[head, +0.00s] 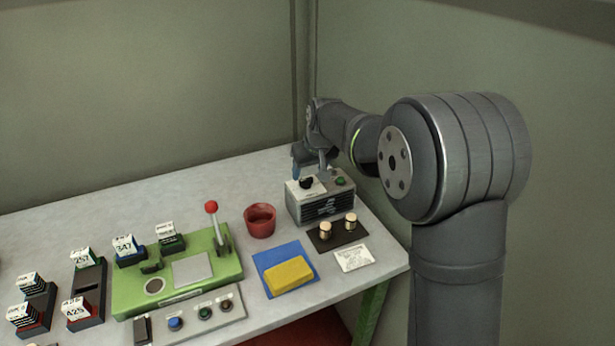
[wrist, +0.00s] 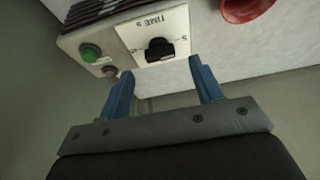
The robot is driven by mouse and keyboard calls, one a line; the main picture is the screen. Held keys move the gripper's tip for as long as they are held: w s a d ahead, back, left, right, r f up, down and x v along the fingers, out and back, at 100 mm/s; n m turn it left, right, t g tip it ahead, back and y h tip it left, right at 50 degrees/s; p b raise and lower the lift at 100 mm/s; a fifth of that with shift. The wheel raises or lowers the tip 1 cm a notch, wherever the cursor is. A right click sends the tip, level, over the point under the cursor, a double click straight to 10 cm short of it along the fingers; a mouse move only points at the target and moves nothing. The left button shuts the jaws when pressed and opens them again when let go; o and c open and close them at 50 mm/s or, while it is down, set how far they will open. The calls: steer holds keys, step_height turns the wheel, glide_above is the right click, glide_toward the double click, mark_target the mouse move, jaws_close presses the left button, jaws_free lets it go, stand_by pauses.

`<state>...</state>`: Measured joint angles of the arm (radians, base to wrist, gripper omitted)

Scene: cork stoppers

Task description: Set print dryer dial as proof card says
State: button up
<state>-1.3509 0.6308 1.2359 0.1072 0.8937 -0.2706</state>
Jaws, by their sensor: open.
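The print dryer (head: 322,207) is a pale box with dark vents at the back right of the table. Its black dial (head: 306,183) sits on a white plate on top, beside a green button (head: 340,182). The wrist view shows the dial (wrist: 158,48) upside down with a "TIME S" label; its setting is too small to read. My gripper (wrist: 160,72) is open, its blue fingers apart and empty, with the dial appearing just beyond and between the tips. In the head view my gripper (head: 311,160) is over the dryer. A white printed card (head: 353,258) lies in front, its text unreadable.
A red cup (head: 260,221) stands left of the dryer. A dark mat (head: 337,241) with two corks lies in front. A yellow block (head: 289,274) rests on a blue pad. A green press (head: 127,290) with a red-knobbed lever and several card racks fill the left.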

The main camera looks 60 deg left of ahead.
mark_target(307, 180)
steer(key=shift+x, duration=1.95)
steer(key=c, duration=1)
